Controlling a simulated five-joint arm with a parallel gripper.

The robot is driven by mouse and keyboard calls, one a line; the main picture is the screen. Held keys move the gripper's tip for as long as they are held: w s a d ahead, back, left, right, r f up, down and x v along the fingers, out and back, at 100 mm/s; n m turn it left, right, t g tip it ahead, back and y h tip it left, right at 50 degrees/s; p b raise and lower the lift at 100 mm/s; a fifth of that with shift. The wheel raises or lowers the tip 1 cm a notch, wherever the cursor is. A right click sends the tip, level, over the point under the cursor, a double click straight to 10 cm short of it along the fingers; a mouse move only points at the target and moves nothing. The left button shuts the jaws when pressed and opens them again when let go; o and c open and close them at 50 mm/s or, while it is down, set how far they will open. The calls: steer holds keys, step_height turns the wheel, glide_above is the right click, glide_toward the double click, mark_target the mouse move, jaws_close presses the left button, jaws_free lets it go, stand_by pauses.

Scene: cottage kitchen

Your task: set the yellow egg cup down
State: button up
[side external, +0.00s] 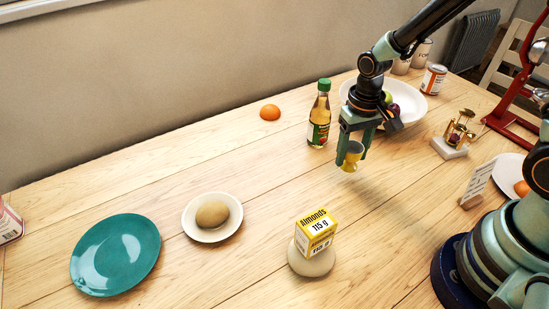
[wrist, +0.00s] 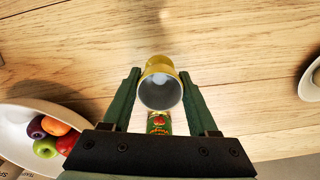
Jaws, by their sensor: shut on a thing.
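The yellow egg cup (side external: 350,158) is small, yellow outside and grey inside. My gripper (side external: 356,152) is shut on it and holds it above the table (side external: 260,160), right of the bottle in the side view. A shadow on the wood below it suggests a gap. In the wrist view the egg cup (wrist: 160,88) sits between the two green fingers (wrist: 162,95), its grey opening toward the camera. My fingers partly hide it in the side view.
A green-capped bottle (side external: 319,120) stands close left of my gripper, a white fruit bowl (side external: 411,108) behind it. An almonds box (side external: 315,232) on a round base, a plate with a potato-like thing (side external: 212,214) and a teal plate (side external: 115,255) lie in front. Wood between is bare.

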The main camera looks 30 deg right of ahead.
steer(key=shift+f, duration=1.8)
steer(key=o, duration=1.4)
steer(key=shift+f, duration=0.15)
step_height(320, 180, up, 13)
step_height(320, 180, up, 10)
steer(key=n+t, duration=0.2)
steer(key=t, duration=0.3)
glide_above(349, 164)
steer(key=s+d, duration=0.4)
steer(key=s, duration=0.1)
steer(key=shift+r+n+t, duration=0.25)
steer(key=shift+n+t, duration=0.05)
